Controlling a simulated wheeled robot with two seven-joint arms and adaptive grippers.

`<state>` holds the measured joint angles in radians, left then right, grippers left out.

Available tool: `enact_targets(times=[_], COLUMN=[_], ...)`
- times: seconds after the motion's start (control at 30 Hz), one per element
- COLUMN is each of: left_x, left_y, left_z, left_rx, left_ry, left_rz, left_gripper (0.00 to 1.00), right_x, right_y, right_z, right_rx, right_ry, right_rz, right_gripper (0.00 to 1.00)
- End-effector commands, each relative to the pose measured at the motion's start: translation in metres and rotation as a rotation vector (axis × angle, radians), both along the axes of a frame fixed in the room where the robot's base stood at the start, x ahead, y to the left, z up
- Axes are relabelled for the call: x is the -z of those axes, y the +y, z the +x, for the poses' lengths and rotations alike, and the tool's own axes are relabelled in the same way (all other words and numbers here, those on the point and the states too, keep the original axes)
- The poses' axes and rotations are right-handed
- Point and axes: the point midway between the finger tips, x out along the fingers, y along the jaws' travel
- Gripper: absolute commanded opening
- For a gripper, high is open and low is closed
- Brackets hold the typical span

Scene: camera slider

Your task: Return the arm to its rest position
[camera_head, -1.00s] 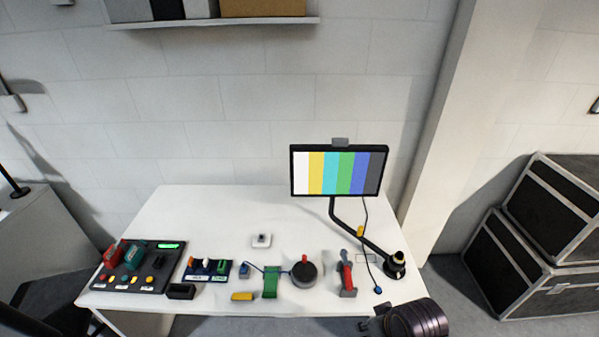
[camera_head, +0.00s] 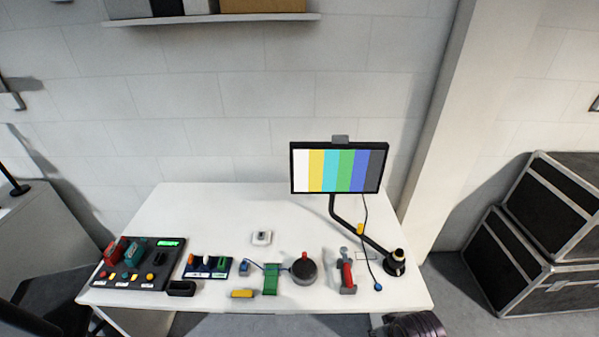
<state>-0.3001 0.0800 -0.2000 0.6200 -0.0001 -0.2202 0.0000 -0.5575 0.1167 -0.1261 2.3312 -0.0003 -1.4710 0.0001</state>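A dark ribbed part of my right arm (camera_head: 415,324) shows at the bottom edge, just off the table's front right corner. Its fingers cannot be made out. A dark part of my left arm (camera_head: 28,322) shows at the bottom left; its gripper is out of view. The monitor (camera_head: 340,170) with colour bars stands on a black bent arm (camera_head: 347,225) with a round base (camera_head: 396,262) at the table's right side. Neither of my arms is over the table top.
The white table (camera_head: 200,215) carries a control panel (camera_head: 137,277) with red and teal levers, a toggle board (camera_head: 207,267), a green piece (camera_head: 270,279), a round dark knob (camera_head: 303,271) and a red-handled lever (camera_head: 347,275). Black cases (camera_head: 515,260) stand at right. The table's back left is clear.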

Motion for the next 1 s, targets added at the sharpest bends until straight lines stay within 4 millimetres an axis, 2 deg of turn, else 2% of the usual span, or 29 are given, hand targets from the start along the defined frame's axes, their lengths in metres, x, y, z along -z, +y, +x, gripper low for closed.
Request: enact_targets(times=[0.3, 0.57, 1.0], left_x=[0.002, 0.004, 0.007], left_y=[0.000, 0.000, 0.000], left_z=[0.000, 0.000, 0.000], left_rx=[0.000, 0.000, 0.000], left_ry=[0.000, 0.000, -0.001], left_rz=[0.000, 0.000, 0.000], left_gripper=[0.40, 0.40, 0.40], right_x=[0.077, 0.146, 0.256], right_y=[0.002, 0.002, -0.001], right_z=[0.006, 0.001, -0.027], right_rx=[-0.003, -0.007, -0.014], right_ry=[0.027, 0.050, 0.087], right_rz=[-0.001, -0.003, -0.006], right_gripper=[0.39, 0.39, 0.39])
